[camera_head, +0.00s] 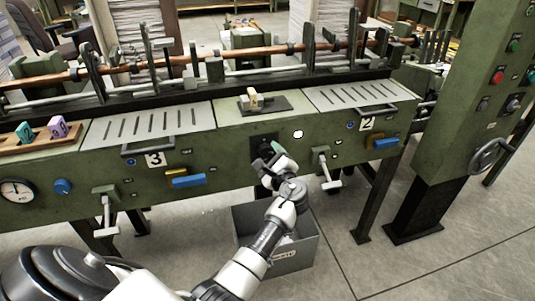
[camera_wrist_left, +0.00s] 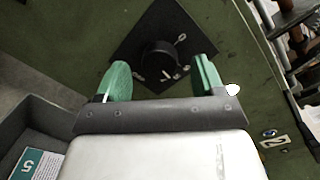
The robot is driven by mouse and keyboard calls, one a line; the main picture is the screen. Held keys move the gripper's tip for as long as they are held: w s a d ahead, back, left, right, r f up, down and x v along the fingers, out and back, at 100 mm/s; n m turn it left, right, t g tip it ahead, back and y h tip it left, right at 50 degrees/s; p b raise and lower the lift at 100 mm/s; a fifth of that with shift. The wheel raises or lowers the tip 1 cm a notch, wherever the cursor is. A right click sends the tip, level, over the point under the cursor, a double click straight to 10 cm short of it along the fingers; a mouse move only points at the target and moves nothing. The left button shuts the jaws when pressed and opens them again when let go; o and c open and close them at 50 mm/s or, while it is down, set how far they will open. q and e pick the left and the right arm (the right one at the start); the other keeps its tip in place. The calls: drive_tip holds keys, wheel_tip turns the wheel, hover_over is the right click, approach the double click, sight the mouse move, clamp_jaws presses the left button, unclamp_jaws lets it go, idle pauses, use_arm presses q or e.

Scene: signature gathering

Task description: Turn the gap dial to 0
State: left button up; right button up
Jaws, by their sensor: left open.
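The gap dial is a round black knob (camera_wrist_left: 160,58) on a dark square plate (camera_wrist_left: 150,25) with small white marks, fixed to the green machine front. In the head view its dark plate (camera_head: 262,141) is partly hidden by my gripper. My left gripper (camera_wrist_left: 162,78) is open, with its two green fingers on either side of the knob. The knob shows between the fingertips with a gap to each finger; whether the tips reach past its face I cannot tell. The left gripper also shows in the head view (camera_head: 270,153) at the dial. My right gripper is not in view.
A grey bin (camera_head: 298,256) stands on the floor below the dial. Levers (camera_head: 325,170) and (camera_head: 107,207) and blue handles (camera_head: 188,181) stick out from the machine front. A white round button (camera_head: 298,134) is right of the dial. A green column (camera_head: 455,110) stands at the right.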

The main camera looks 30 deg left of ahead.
use_arm(q)
drive_tip(key=shift+x, duration=0.8)
drive_tip(key=c, duration=0.9)
